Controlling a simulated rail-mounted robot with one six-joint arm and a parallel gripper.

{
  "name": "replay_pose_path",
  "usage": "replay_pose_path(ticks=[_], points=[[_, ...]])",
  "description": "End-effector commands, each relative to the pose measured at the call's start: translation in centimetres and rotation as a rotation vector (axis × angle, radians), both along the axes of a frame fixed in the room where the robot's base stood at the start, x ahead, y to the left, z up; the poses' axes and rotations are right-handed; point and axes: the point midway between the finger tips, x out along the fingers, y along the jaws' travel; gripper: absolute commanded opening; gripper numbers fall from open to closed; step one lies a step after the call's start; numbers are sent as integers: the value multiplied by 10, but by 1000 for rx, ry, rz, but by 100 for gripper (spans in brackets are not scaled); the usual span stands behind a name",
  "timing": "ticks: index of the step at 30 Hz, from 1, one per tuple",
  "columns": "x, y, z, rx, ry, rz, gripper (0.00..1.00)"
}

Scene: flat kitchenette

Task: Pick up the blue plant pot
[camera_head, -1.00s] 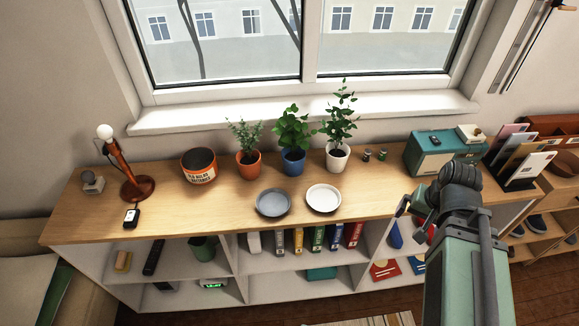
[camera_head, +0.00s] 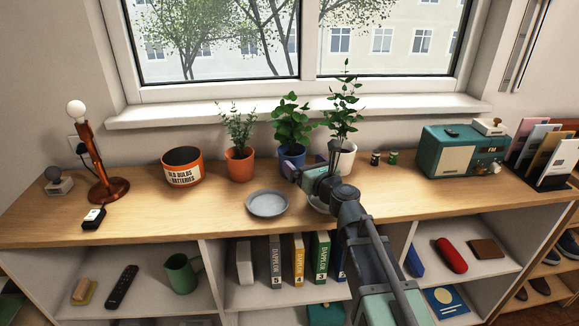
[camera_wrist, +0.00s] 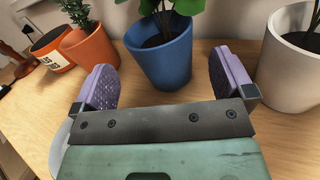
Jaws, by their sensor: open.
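The blue plant pot (camera_head: 291,156) holds a leafy green plant (camera_head: 291,122) and stands upright on the wooden shelf top below the window. In the wrist view the blue pot (camera_wrist: 161,62) is straight ahead, just beyond the fingers and between their lines. My gripper (camera_head: 309,168) is open and empty in front of it; the two purple fingers also show in the wrist view (camera_wrist: 166,82), apart from the pot. In the head view my gripper hides the lower right part of the blue pot.
An orange pot (camera_head: 240,166) stands close on the left and a white pot (camera_head: 345,159) close on the right. A grey saucer (camera_head: 267,205) lies in front. A batteries tub (camera_head: 183,168) is farther left and a teal radio (camera_head: 463,150) is at right.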

Motion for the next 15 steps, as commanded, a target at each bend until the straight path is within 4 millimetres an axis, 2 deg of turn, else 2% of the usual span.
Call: replay_pose_path(ticks=[1, 8, 15], points=[[8, 5, 0, -1, -1, 0, 100], [18, 11, 0, -2, -1, 0, 100], [54, 34, 0, -2, 0, 0, 100]])
